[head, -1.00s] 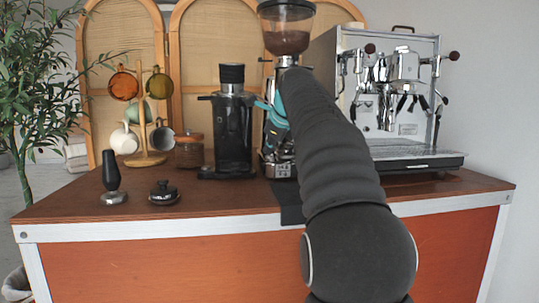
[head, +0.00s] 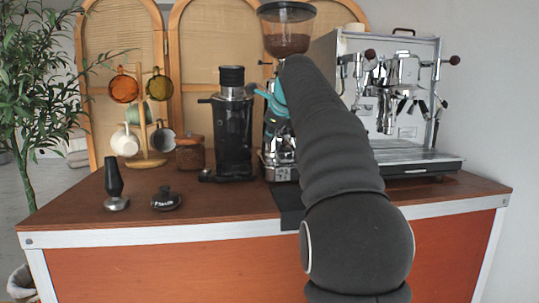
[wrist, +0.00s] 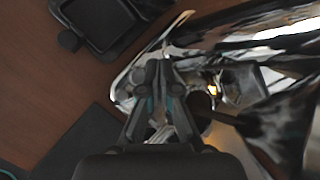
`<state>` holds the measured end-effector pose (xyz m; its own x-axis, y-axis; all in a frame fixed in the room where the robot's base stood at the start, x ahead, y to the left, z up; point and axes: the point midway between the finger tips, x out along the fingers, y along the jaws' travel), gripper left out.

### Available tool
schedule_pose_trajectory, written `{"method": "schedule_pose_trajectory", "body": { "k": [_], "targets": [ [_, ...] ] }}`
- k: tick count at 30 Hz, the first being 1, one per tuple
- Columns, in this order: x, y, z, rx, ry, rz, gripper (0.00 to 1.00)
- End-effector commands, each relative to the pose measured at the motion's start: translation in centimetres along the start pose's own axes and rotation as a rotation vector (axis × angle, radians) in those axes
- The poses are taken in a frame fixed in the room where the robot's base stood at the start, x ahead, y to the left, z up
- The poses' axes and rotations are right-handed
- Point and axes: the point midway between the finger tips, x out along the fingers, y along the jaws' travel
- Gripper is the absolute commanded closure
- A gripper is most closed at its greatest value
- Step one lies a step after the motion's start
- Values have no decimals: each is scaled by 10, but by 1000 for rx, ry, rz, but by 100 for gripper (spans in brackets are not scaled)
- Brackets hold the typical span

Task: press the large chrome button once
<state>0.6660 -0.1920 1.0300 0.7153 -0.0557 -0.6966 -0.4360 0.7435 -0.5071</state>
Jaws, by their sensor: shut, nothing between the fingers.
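The chrome grinder (head: 281,160), with a hopper of beans (head: 286,30) on top, stands on the cart behind my arm, which hides much of its body. In the wrist view its shiny chrome body (wrist: 215,40) fills the upper right. I cannot make out the large chrome button in either view; it may be hidden by my gripper. My gripper (wrist: 163,72) is shut and empty, close against the grinder's chrome; I cannot tell whether it touches.
A black grinder (head: 232,130) stands just left. A chrome espresso machine (head: 398,105) is at right. A tamper (head: 115,185), a small black lidded piece (head: 166,199), a jar (head: 190,153) and a mug tree (head: 149,162) stand at left. A dark mat (head: 290,205) lies in front.

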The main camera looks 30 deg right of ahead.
Motion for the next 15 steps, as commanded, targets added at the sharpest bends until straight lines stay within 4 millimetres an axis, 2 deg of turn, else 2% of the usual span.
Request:
{"method": "schedule_pose_trajectory", "body": {
  "k": [7,15],
  "targets": [
    [-12,-10,10,-1,0,0,100],
    [-15,-12,11,0,0,0,100]
  ]
}}
